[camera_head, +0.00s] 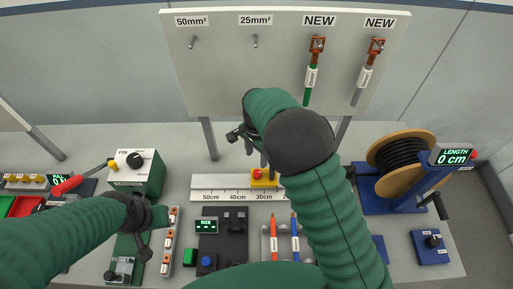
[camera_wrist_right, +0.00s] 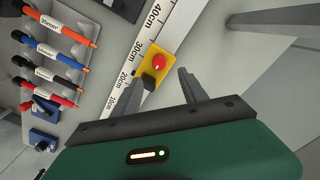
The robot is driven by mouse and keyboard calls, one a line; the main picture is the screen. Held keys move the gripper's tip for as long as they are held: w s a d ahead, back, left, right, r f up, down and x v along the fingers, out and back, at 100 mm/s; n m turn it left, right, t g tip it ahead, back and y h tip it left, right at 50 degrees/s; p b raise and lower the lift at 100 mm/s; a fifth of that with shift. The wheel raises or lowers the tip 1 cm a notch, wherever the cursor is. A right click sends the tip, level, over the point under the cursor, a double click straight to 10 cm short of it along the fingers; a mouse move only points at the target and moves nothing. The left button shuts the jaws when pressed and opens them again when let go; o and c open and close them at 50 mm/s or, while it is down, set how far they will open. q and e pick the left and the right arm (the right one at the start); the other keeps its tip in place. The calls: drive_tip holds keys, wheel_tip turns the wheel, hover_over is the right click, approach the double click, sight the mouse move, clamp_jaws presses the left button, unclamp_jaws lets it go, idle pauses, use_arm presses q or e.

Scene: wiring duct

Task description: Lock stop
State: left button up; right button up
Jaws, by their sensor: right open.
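In the right wrist view the yellow stop (camera_wrist_right: 152,70) lies just beyond and between my fingertips, red knob facing me. My right gripper (camera_wrist_right: 156,78) is open and empty, with its fingers apart on either side of the stop's near end. I cannot tell whether a finger touches it. In the head view my right arm hides part of the scale. My left gripper (camera_head: 140,228) hangs at the left; its jaw opening is unclear.
A blue-framed cable spool (camera_head: 400,165) with a length display stands at the right. Orange and blue cables (camera_head: 283,240) lie in a holder in front of the scale. A green machine (camera_head: 138,175) stands at the left. A board with hanging cables (camera_head: 285,70) rises behind.

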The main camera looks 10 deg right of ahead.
wheel_tip(320, 180, up, 6)
idle(0.5)
